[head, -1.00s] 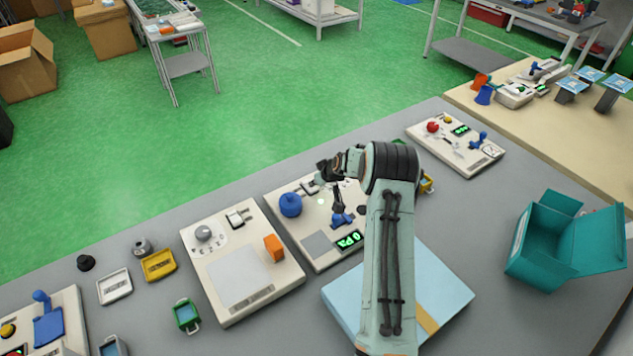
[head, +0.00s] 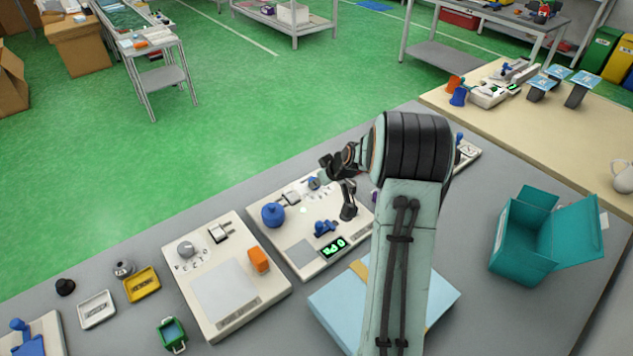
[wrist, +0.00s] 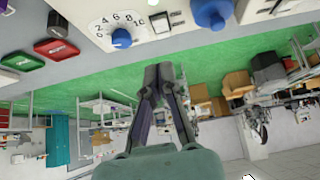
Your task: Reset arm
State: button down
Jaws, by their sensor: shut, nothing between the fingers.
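My forearm hides the table to the right of the console.
A left console (head: 222,285) with an orange block (head: 259,259) stands beside the middle one. A light blue box (head: 335,312) lies partly under my arm. An open teal box (head: 525,243) stands at right. Small trays, including a yellow one (head: 142,284), lie at left.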

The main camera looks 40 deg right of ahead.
jog(key=shift+a, duration=0.1)
dwell(0.4)
jog(key=w+a+r+n+t+y, duration=0.1)
jog(key=a+r+n, duration=0.2)
jog(key=a+r, duration=0.55)
jog(key=w+a+r+n+t, duration=0.1)
jog(key=w+a+r+n, duration=0.1)
jog(key=a+r, duration=0.7)
jog(key=s+a+r+n+g+y, duration=0.1)
jog(key=s+a+g, duration=0.1)
jog(key=s+a, duration=0.85)
jog(key=s+f+m+g, duration=0.2)
jog(key=s+f+g, duration=0.1)
jog(key=s, duration=0.8)
jog(key=s+f+m+g+h, duration=0.1)
jog(key=s+f+g, duration=0.3)
jog(key=s, duration=0.7)
jog(key=shift+d+f+m+g, duration=0.35)
jog(key=shift+f+m, duration=0.4)
jog(key=shift+m, duration=0.15)
